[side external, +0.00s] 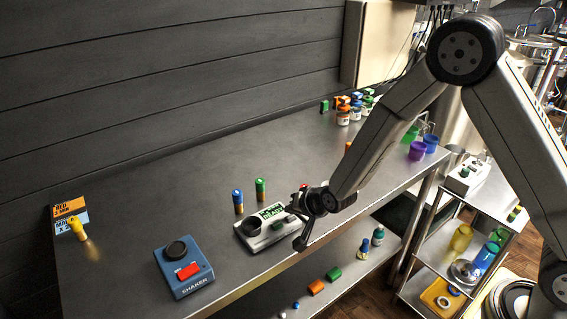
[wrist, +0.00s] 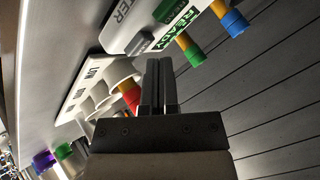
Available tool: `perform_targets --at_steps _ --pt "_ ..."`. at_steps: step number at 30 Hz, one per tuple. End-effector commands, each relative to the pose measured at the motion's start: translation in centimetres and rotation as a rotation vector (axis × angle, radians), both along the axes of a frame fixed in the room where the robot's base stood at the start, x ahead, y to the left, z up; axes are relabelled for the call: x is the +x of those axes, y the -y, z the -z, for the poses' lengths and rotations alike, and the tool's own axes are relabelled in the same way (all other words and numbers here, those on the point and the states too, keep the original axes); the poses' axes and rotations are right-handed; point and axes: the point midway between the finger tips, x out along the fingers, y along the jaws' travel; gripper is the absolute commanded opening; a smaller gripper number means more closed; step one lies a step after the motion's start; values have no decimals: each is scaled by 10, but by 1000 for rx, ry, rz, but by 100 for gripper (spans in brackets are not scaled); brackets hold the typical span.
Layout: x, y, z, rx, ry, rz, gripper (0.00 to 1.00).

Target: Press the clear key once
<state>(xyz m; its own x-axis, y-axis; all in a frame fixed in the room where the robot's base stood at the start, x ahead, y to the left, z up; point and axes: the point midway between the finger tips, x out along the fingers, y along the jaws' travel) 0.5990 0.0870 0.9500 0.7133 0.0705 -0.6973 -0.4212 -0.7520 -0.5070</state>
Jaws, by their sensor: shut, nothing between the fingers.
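A white meter (side external: 262,230) stands on the steel bench, with a lit green READY display (side external: 271,211). It also shows at the top of the wrist view (wrist: 122,32), with a grey key (wrist: 141,44) and a darker greenish key (wrist: 168,11) beside the display. I cannot read which key is the clear key. My gripper (side external: 301,241) is at the meter's right end in the side view. In the wrist view its two fingers (wrist: 158,62) are together, empty, and below the grey key in the picture, apart from it. The side view does not show its exact height.
A blue shaker (side external: 184,268) with a red key stands at the left. Blue-capped (side external: 238,201) and green-capped (side external: 261,190) vials stand behind the meter. A white labelled rack (wrist: 88,88) with round holders and a red-and-yellow vial (wrist: 129,94) lies beside my fingers in the wrist view.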

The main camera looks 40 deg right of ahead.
Motion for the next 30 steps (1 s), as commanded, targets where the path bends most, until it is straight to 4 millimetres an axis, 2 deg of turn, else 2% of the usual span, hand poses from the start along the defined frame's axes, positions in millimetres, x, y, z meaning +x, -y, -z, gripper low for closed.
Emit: perform_targets --at_steps 14,30 --pt "0 0 -4 0 1 0 0" --pt "1 0 -38 0 2 1 0"
